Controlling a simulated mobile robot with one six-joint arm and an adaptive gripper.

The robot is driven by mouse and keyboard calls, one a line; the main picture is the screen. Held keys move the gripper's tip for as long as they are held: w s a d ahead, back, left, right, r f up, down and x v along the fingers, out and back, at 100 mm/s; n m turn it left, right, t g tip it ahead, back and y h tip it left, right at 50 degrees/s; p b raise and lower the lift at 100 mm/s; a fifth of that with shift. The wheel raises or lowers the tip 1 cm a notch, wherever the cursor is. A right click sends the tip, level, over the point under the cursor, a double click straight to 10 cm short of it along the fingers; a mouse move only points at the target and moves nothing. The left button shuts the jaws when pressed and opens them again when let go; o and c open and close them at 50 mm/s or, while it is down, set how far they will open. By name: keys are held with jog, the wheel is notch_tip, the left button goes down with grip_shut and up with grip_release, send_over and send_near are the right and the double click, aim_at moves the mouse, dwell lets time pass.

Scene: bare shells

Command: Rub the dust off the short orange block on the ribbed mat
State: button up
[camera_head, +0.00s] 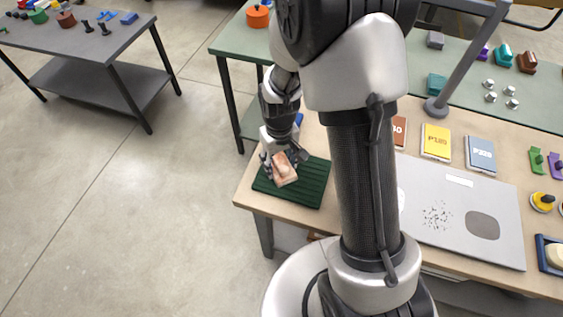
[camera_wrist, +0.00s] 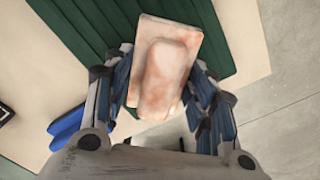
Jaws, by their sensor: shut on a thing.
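The short orange block (camera_head: 285,170) is pale orange with whitish, dusty patches. It has a flat base and a raised rounded part, clear in the wrist view (camera_wrist: 160,75). My gripper (camera_head: 281,162) is shut on it, with one finger on each side in the wrist view (camera_wrist: 162,95). The block is over the dark green ribbed mat (camera_head: 313,192), near the table's left front corner. I cannot tell whether its underside touches the mat. The mat's ribs also show in the wrist view (camera_wrist: 95,30). The fingers hide part of the block's sides.
A blue thing (camera_wrist: 68,128) lies beside the mat. Right of my arm are a yellow P180 pad (camera_head: 436,141), a blue-grey P320 pad (camera_head: 480,154) and a grey plate (camera_head: 500,205) with black specks. A lamp base (camera_head: 436,109) stands behind.

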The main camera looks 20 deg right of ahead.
aim_at(280, 160)
notch_tip(280, 160, up, 4)
jog(key=shift+s+f+p, duration=0.1)
jog(key=shift+f+p, duration=0.15)
jog(key=shift+p, duration=0.85)
notch_tip(280, 160, up, 2)
jog(key=shift+r+p, duration=0.1)
jog(key=shift+p, duration=0.8)
jog(key=shift+r+p, duration=0.9)
jog(key=shift+r, duration=0.25)
